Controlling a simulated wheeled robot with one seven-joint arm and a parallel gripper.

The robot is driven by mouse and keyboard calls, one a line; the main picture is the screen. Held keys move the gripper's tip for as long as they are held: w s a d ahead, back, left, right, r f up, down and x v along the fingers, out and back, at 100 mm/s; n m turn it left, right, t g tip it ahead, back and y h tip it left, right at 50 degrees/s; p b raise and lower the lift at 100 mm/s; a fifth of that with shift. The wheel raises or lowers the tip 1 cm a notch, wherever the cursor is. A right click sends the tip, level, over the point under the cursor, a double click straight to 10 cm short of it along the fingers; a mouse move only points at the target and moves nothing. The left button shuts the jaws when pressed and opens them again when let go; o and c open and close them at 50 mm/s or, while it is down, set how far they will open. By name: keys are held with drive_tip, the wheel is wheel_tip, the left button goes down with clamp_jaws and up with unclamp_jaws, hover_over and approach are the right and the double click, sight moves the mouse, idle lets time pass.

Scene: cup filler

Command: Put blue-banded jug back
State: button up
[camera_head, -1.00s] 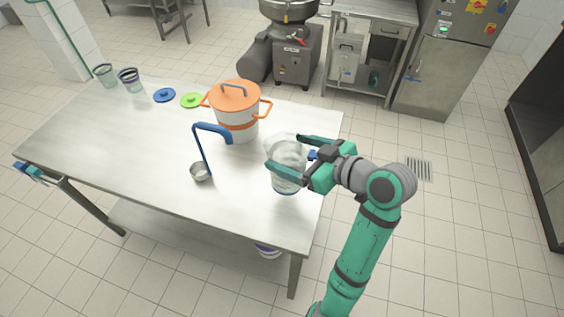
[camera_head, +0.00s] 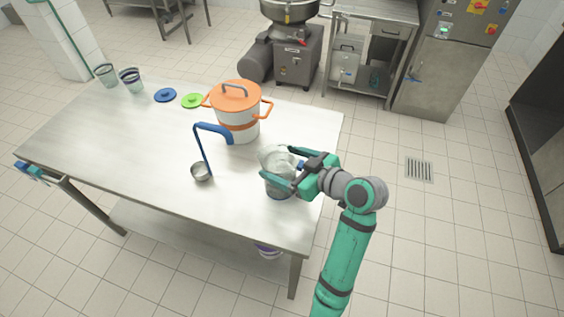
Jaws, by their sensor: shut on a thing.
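My gripper (camera_head: 281,166) comes in from the right and is shut around the jug's body, one finger on the near side and one on the far side. The fingers hide part of the jug. I cannot tell whether its base touches the table top.
The orange-lidded pot (camera_head: 238,117) stands behind the jug. A ladle with a blue handle (camera_head: 204,150) is to its left. Blue (camera_head: 165,95) and green (camera_head: 191,100) lids and two cups (camera_head: 131,79) (camera_head: 106,74) are at the back left. The table's front left is clear.

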drive_tip(key=shift+f, duration=0.1)
drive_tip(key=o, duration=2.1)
drive_tip(key=shift+r, duration=0.2)
drive_tip(key=shift+s+d+r, duration=0.15)
drive_tip(key=shift+s+d, duration=0.05)
drive_tip(key=shift+d, duration=0.1)
drive_tip(key=v, duration=1.1)
drive_tip(key=shift+s, duration=0.15)
